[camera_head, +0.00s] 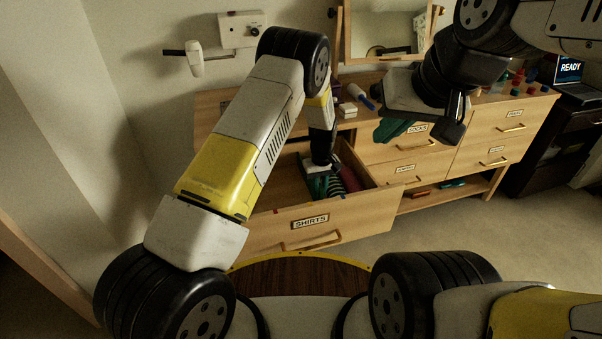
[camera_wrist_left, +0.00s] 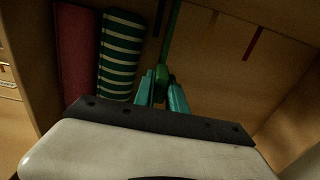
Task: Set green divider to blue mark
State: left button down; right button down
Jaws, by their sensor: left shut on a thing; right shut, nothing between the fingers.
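The open SHIRTS drawer (camera_head: 345,217) holds my left gripper (camera_head: 322,187) inside it. In the left wrist view, my left gripper (camera_wrist_left: 162,90) has its teal fingers shut on the green divider (camera_wrist_left: 172,40), a thin upright strip. I cannot tell whether the dark one is blue. My right gripper (camera_head: 392,131) is shut and empty, in front of the dresser, well above the floor.
A green striped roll (camera_wrist_left: 119,55) and a dark red roll (camera_wrist_left: 76,55) lie left of the divider. The drawer floor to its right is bare. The dresser top (camera_head: 480,100) carries small items. A laptop (camera_head: 572,72) reading READY stands at the right.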

pick_arm(q)
jog(key=shift+w+d, duration=0.2)
jog(key=shift+d, duration=0.35)
jog(key=shift+w+d, duration=0.15)
jog(key=shift+d, duration=0.35)
jog(key=c, duration=1.4)
grip_release()
jog(key=shift+o, duration=0.2)
notch_tip(320, 180, up, 8)
jog(key=shift+a, duration=0.1)
